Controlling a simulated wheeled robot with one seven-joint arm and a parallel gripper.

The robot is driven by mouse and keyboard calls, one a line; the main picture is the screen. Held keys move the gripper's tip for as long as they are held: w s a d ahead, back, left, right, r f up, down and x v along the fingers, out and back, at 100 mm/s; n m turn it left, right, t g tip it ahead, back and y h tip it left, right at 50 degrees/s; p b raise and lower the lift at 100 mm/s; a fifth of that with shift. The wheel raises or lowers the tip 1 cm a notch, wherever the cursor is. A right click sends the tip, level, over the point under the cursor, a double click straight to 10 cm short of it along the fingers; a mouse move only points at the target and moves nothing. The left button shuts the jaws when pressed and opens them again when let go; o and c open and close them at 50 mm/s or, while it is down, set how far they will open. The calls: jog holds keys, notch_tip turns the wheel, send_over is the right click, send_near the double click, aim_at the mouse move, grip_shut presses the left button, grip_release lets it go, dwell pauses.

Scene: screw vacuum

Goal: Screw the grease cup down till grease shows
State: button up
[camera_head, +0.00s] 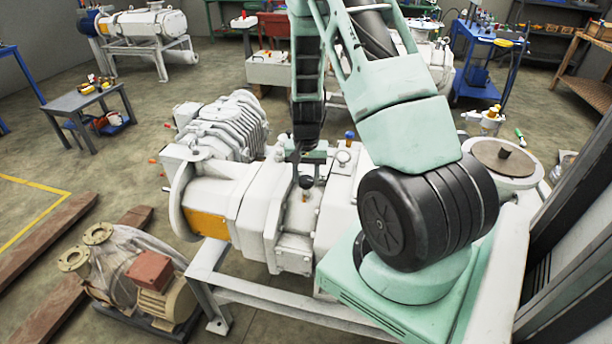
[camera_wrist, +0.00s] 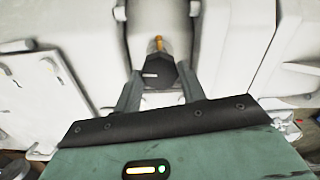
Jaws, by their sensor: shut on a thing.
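The grease cup shows in the wrist view as a dark, faceted cap (camera_wrist: 159,74) with a short pale mark, between the two fingers of my gripper (camera_wrist: 158,84). My gripper is shut on this cap. A small brass-coloured piece (camera_wrist: 158,44) shows just past the cap. In the head view the dark cap (camera_head: 306,182) sits on top of the white pump housing (camera_head: 255,205), with a brass-coloured stem below it. My gripper (camera_head: 305,174) reaches down to it from above, partly hidden by my own arm. I cannot make out any grease.
A ribbed motor (camera_head: 225,125) stands behind the housing, and a round flange (camera_head: 505,158) is at its right. A grey side table (camera_head: 85,100) stands further back. Open floor lies to the left.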

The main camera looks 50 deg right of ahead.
aim_at(306, 179)
jog(key=shift+m, duration=0.6)
jog(key=o, duration=1)
jog(key=shift+c, duration=0.2)
notch_tip(306, 179, up, 18)
jog(key=b, duration=0.1)
jog(key=shift+f, duration=0.25)
